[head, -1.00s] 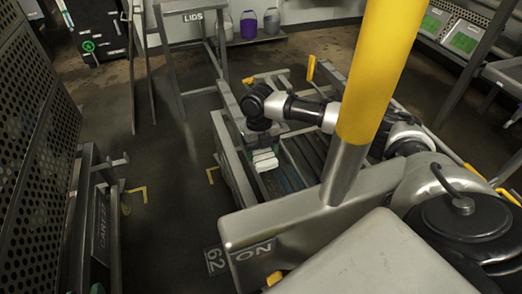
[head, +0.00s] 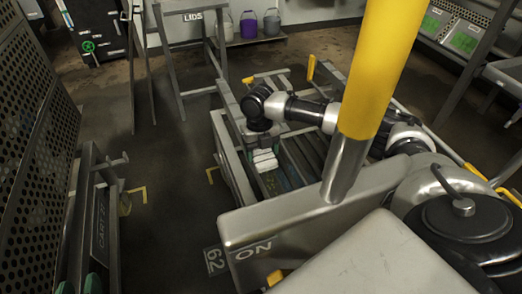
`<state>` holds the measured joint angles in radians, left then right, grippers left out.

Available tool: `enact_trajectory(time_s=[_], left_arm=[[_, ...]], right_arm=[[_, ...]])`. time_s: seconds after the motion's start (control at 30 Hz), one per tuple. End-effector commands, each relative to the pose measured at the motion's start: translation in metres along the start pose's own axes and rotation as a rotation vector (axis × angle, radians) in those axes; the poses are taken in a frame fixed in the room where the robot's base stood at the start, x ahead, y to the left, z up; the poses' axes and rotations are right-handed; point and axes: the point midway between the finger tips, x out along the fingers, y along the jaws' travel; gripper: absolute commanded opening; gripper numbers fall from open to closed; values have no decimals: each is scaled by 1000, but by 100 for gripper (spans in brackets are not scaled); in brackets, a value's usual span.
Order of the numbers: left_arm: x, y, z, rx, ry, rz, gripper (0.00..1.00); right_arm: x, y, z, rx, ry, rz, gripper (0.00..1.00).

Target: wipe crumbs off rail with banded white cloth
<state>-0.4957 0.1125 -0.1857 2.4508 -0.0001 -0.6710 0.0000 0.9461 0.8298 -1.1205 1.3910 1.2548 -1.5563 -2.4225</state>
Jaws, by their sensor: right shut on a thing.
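My right gripper (head: 259,142) is small in the head view, at the end of the dark and silver arm reaching in from the right. It is shut on the white cloth (head: 265,160), which hangs below it over the left part of a metal frame. The cloth looks folded, with darker lines across it. The frame's long left rail (head: 232,165) runs just left of the cloth. I cannot tell whether the cloth touches the rail. Crumbs are too small to make out. My left gripper is not in view.
A thick yellow post (head: 368,70) blocks part of the view. A grey beam (head: 300,215) crosses in front. A perforated panel (head: 35,130) and a cart (head: 98,230) stand at left. A metal stand marked LIDS (head: 192,17) is behind. Floor between cart and frame is clear.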

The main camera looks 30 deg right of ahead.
Motion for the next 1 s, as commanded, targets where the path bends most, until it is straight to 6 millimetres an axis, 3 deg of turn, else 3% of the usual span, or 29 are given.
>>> enact_trajectory(time_s=[1.0], left_arm=[[2,3,-16,-2,114,8,38]], right_arm=[[18,0,2,0,0,1,50]])
